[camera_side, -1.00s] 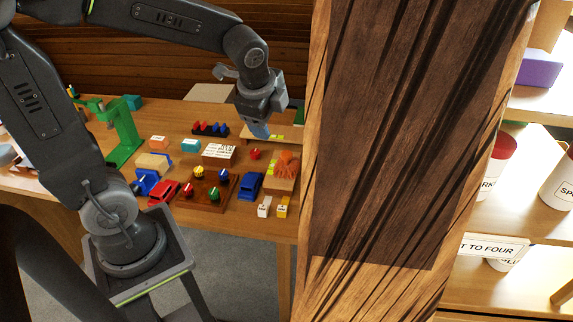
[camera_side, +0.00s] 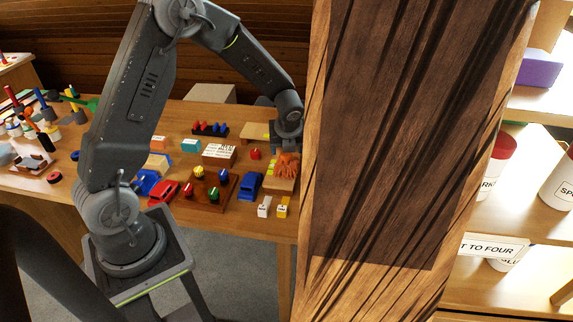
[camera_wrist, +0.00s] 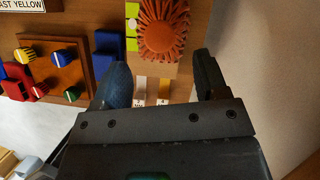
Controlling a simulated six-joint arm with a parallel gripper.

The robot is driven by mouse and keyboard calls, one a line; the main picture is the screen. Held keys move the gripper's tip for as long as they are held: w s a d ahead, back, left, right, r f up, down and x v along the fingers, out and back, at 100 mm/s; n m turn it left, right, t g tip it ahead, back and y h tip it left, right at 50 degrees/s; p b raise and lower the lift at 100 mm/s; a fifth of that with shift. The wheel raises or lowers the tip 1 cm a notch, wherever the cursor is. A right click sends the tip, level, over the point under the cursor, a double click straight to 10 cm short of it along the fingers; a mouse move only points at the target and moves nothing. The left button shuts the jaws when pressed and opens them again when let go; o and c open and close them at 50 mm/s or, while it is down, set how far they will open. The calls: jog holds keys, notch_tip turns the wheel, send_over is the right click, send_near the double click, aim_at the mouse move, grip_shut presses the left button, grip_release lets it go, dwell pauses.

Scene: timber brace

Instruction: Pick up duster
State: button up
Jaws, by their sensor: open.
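An orange, fringed, round-headed thing that looks like the duster (camera_wrist: 163,28) lies on a wooden block at the right end of the table. It also shows in the side view (camera_side: 287,165), just below my wrist and close to the timber post. My gripper (camera_wrist: 162,77) is open, its two fingers spread apart, with nothing between them. In the wrist view the duster lies beyond the fingertips, roughly centred between them. In the side view my fingers are hard to make out, partly hidden by the post.
The large timber post (camera_side: 385,140) hides the right of the table in the side view. A brown board with coloured knobs (camera_wrist: 57,67) and a blue block (camera_wrist: 108,45) lie left of the duster. Two small labelled blocks (camera_side: 273,207) stand in front.

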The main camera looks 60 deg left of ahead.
aim_at(287, 155)
jog(key=x, duration=0.6)
jog(key=shift+w+a+f, duration=0.1)
jog(key=shift+a+f, duration=0.05)
jog(key=c, duration=1)
